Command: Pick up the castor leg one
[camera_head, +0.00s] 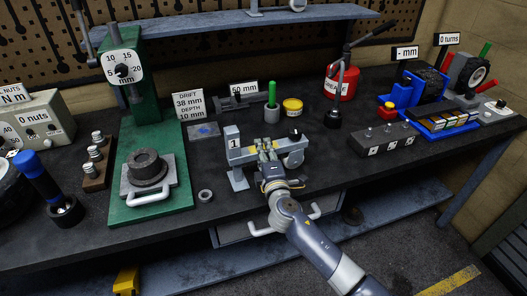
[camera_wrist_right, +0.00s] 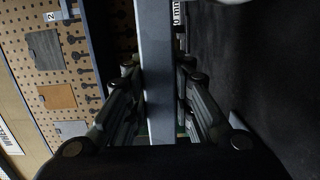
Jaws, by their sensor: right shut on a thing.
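Castor leg one (camera_head: 240,155) is a grey-blue bar with a white "1" label at its left end, near the middle of the bench front. A round wheel-like part (camera_head: 294,158) is at its right end. My right gripper (camera_head: 267,152) is shut on the bar's middle, coming from the front. In the right wrist view the grey bar (camera_wrist_right: 156,70) runs between the two fingers (camera_wrist_right: 157,100), which lie close on both sides. I cannot tell whether the leg rests on the bench or is lifted. My left gripper is not in view.
A green press (camera_head: 155,205) with a dial stands to the left, with a small ring (camera_head: 205,195) nearby. A red bottle jack (camera_head: 341,83), yellow tin (camera_head: 292,107) and green-handled tool (camera_head: 272,105) stand behind. A grey numbered block (camera_head: 383,139) is to the right.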

